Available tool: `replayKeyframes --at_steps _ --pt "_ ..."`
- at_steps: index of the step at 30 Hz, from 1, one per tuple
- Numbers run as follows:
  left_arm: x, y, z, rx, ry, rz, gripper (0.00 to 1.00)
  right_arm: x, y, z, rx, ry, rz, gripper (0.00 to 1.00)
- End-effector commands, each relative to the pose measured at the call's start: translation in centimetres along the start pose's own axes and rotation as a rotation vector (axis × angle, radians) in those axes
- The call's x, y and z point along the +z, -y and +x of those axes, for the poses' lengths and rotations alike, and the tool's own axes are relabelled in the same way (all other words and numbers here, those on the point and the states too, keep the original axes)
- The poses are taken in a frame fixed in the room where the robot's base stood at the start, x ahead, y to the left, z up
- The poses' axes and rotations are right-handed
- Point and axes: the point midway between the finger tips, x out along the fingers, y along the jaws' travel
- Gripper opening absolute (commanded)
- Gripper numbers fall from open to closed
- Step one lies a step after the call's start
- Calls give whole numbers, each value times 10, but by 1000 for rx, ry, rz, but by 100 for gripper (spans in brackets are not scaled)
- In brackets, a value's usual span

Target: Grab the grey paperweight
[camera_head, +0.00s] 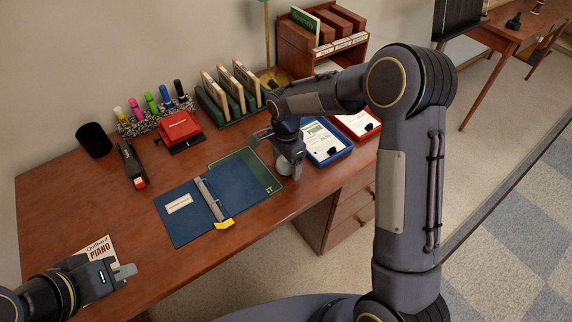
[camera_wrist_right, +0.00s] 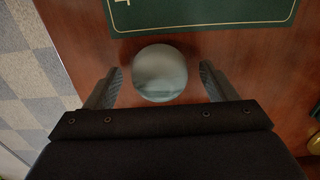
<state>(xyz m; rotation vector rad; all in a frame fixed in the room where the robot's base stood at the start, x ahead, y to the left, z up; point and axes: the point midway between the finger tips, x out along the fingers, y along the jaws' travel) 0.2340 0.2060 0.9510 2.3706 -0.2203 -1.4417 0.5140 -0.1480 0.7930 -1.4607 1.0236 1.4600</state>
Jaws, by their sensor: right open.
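The grey paperweight (camera_wrist_right: 160,74) shows in the right wrist view as a smooth, round, pale grey dome on the brown desk. In the head view it shows only in part (camera_head: 284,168), below my right gripper (camera_head: 290,164), near the desk's front edge. My right gripper in its wrist view (camera_wrist_right: 160,80) is open, with one finger on each side of the paperweight and a gap to each. My left gripper (camera_head: 125,272) is at the lower left over the desk by a piano booklet; its jaw opening is unclear.
A stapler (camera_head: 131,166), a red hole punch (camera_head: 180,130) and highlighters (camera_head: 151,103) stand further left.

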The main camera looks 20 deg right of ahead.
Motion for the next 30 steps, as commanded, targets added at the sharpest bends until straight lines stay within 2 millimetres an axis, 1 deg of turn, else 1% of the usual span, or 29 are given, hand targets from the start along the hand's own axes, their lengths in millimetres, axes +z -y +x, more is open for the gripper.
replayKeyframes --at_steps 4,15,17,25,30 --pt "0 0 0 0 0 0 0 0 0 0 0 0 0 78" --pt "0 0 0 0 0 0 0 0 0 -1 -1 0 0 30" --pt "0 0 0 0 0 0 0 0 0 -1 -1 0 0 22" --pt "0 0 0 0 0 0 0 0 0 -3 -2 0 0 22" --pt "0 0 0 0 0 0 0 0 1 -15 -4 0 0 22"
